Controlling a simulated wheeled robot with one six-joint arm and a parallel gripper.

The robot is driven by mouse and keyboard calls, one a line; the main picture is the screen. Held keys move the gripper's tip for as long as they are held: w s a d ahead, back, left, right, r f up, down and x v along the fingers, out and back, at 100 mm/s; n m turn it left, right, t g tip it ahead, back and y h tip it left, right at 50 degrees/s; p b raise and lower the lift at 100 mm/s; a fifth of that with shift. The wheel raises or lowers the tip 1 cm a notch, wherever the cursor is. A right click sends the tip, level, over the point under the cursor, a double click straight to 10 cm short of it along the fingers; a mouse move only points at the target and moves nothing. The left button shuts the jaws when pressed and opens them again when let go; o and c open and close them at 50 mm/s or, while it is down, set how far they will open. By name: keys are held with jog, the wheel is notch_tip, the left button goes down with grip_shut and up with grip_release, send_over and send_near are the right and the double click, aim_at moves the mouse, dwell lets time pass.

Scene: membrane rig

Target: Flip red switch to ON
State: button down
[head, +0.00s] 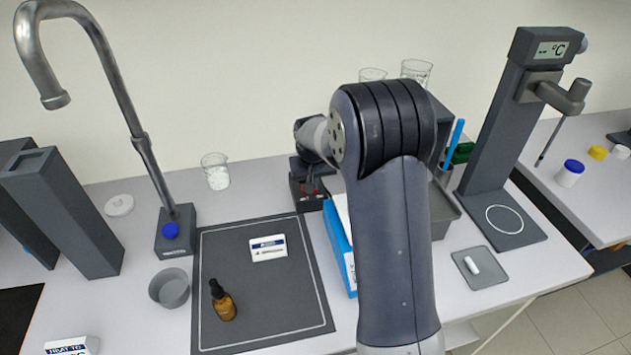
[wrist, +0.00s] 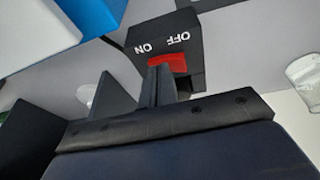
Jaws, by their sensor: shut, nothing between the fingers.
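The red switch (wrist: 172,62) is a rocker on a dark box (wrist: 190,40) with white ON and OFF labels, upside down in the wrist view. ON is at the left there, OFF at the right. My shut, empty gripper (wrist: 158,70) is at the rocker and covers part of its left, ON-side portion. I cannot tell whether the fingertips touch it, or which way the rocker is tipped.
A blue box (head: 338,240) stands close to the right of the switch box. A dark mat (head: 225,265) with a brown dropper bottle (head: 223,303) and a white label card (head: 268,248) lies in front. A beaker (head: 215,171) stands to the left, with clear bench between.

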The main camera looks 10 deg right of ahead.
jog(key=shift+a, duration=0.35)
jog(key=shift+r, duration=0.1)
jog(key=shift+r+p, duration=0.35)
jog(key=shift+r, duration=0.1)
notch_tip(320, 180, up, 4)
jog(key=shift+r+p, duration=0.1)
jog(key=shift+p, duration=0.55)
notch_tip(320, 180, up, 8)
jog(key=s+d+b, duration=0.1)
jog(key=s+d, duration=0.1)
jog(key=s, duration=0.1)
jog(key=shift+b, duration=0.4)
